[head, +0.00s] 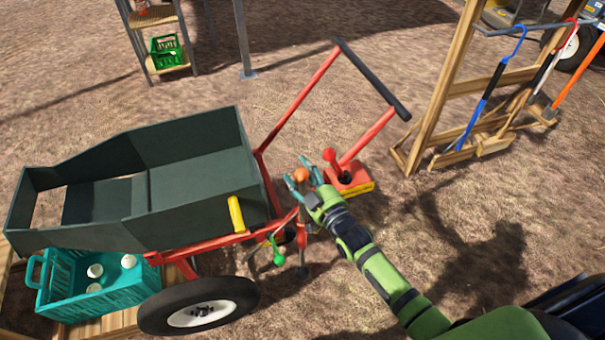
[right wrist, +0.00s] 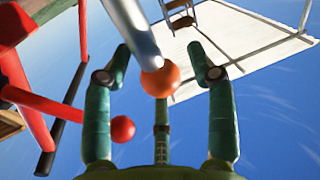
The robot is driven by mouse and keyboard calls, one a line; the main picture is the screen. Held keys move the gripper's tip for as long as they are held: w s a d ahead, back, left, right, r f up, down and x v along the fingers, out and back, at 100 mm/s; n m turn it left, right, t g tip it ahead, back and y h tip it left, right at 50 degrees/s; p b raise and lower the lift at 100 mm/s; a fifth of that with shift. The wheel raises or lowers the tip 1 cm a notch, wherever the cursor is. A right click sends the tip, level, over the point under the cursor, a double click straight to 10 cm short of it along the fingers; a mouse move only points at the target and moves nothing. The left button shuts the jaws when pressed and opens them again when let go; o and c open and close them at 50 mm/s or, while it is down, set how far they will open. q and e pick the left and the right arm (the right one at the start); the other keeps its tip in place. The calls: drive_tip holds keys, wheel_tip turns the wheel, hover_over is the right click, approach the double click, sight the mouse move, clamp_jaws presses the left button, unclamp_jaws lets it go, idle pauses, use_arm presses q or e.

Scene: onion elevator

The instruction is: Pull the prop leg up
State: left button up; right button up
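The dark green cart (head: 190,165) has a red frame with a long red pull handle (head: 300,100). A grey rod ending in an orange ball (right wrist: 160,82) looks like the prop leg's grip; the ball also shows in the head view (head: 301,175) at the cart's front. My right gripper (head: 297,171) reaches it with fingers spread. In the right wrist view its fingertips (right wrist: 159,50) stand on either side of the rod and ball, with gaps showing. The leg's lower part is hard to make out behind the gripper. My left gripper is out of view.
Beside the gripper are a red ball-topped lever (head: 331,157) on a red and yellow box, a green knob (head: 279,259) and a yellow grip (head: 236,214). A teal crate (head: 105,300) and wheel (head: 200,306) are at lower left. A tool rack (head: 450,90) stands right.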

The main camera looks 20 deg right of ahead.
drive_tip(key=v, duration=1.2)
idle(0.3)
drive_tip(key=s+d+f+m+g+h, duration=0.1)
drive_tip(key=s+f+g, duration=0.35)
drive_tip(key=f, duration=0.85)
drive_tip(key=s+d+f+m+g+h, duration=0.1)
drive_tip(key=s+d+f+g+h, duration=0.15)
drive_tip(key=s+f, duration=0.7)
drive_tip(key=s+f+g, duration=0.9)
drive_tip(key=s+f, duration=1)
drive_tip(key=s, duration=0.3)
drive_tip(key=shift+g, duration=0.3)
